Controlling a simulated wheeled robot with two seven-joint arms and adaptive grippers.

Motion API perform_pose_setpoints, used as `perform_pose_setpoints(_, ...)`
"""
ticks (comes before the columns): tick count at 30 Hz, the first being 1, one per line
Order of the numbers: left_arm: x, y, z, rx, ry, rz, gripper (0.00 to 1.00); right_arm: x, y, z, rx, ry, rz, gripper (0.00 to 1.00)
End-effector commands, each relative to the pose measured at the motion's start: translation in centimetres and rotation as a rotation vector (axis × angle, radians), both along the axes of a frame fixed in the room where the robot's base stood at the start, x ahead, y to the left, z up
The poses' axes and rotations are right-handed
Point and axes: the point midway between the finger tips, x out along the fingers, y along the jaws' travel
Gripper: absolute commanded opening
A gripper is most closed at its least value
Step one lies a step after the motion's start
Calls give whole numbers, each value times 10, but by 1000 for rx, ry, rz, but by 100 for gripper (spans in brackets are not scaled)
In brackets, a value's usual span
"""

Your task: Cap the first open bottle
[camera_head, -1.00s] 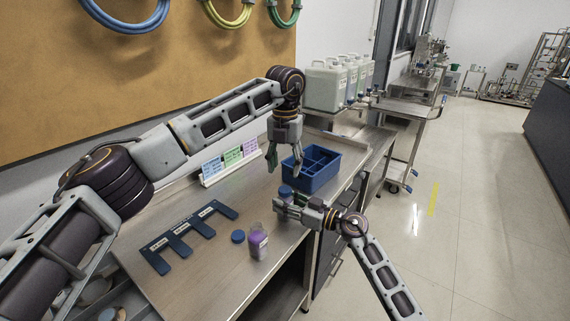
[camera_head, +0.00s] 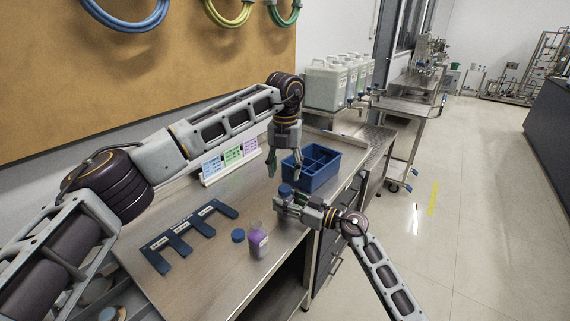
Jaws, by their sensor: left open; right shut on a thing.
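A bottle with purple contents (camera_head: 259,241) stands upright near the front edge of the bench, with no cap visible on it. A loose blue cap (camera_head: 238,235) lies on the bench just left of it. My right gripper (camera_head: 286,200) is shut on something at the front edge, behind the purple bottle. A blue cap (camera_head: 285,190) shows at its fingertips; the bottle body under it, if any, is hidden by the fingers. My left gripper (camera_head: 284,172) points down just above this blue cap, with its fingers apart and empty.
A blue divided crate (camera_head: 322,177) stands right behind the grippers. A dark blue slotted plate (camera_head: 178,241) lies on the left of the bench. Colored label cards (camera_head: 232,157) stand at the back.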

Motion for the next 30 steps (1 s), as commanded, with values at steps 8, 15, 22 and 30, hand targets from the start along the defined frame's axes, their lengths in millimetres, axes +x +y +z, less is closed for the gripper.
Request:
perform_pose_setpoints(8, -1, 1, -33, 1, 3, 0, 53, 0, 0, 0, 0, 0, 0, 0)
perform_pose_setpoints(15, -1, 0, -55, -1, 2, 0, 53, 0, 0, 0, 0, 0, 0, 0)
perform_pose_setpoints(22, -1, 0, -62, 0, 1, 0, 53, 0, 0, 0, 0, 0, 0, 0)
perform_pose_setpoints(30, -1, 0, -63, 0, 1, 0, 50, 0, 0, 0, 0, 0, 0, 0)
